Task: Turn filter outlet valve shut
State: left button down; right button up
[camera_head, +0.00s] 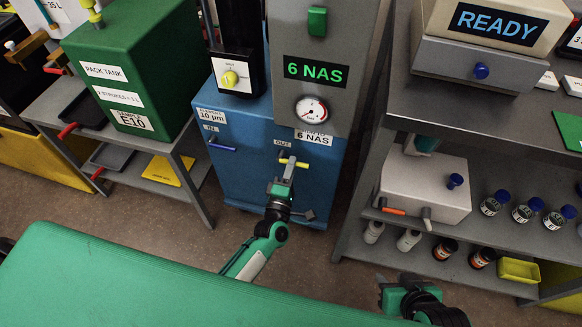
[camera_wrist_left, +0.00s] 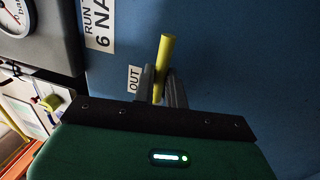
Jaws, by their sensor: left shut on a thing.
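The blue filter unit (camera_head: 240,175) stands in the middle of the head view. Its outlet valve has a yellow lever (camera_head: 300,163) just below the OUT label (camera_head: 282,143), lying roughly crosswise on the front face. My left gripper (camera_head: 288,170) reaches up to the lever and is shut on it. In the left wrist view the yellow lever (camera_wrist_left: 166,52) stands between the fingers (camera_wrist_left: 161,84), its free end sticking out past them. The valve body is hidden behind the gripper. My right gripper (camera_head: 385,290) is low at the bottom right, away from the unit; its jaws are unclear.
A blue-handled IN valve (camera_head: 222,148) sits left on the same face. A gauge (camera_head: 311,110) and a 6 NAS display (camera_head: 316,72) are above. A grey shelf (camera_head: 365,210) stands close on the right, a bench with a green tank (camera_head: 130,60) on the left.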

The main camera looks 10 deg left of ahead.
pick_arm(q)
jog(key=c, duration=1.4)
grip_release()
jog(key=shift+c, duration=0.2)
jog(key=s+f, duration=0.2)
jog(key=s, duration=1.1)
jog(key=shift+s+a+f, duration=0.2)
jog(key=shift+s+f, duration=0.1)
jog(key=shift+f, duration=0.05)
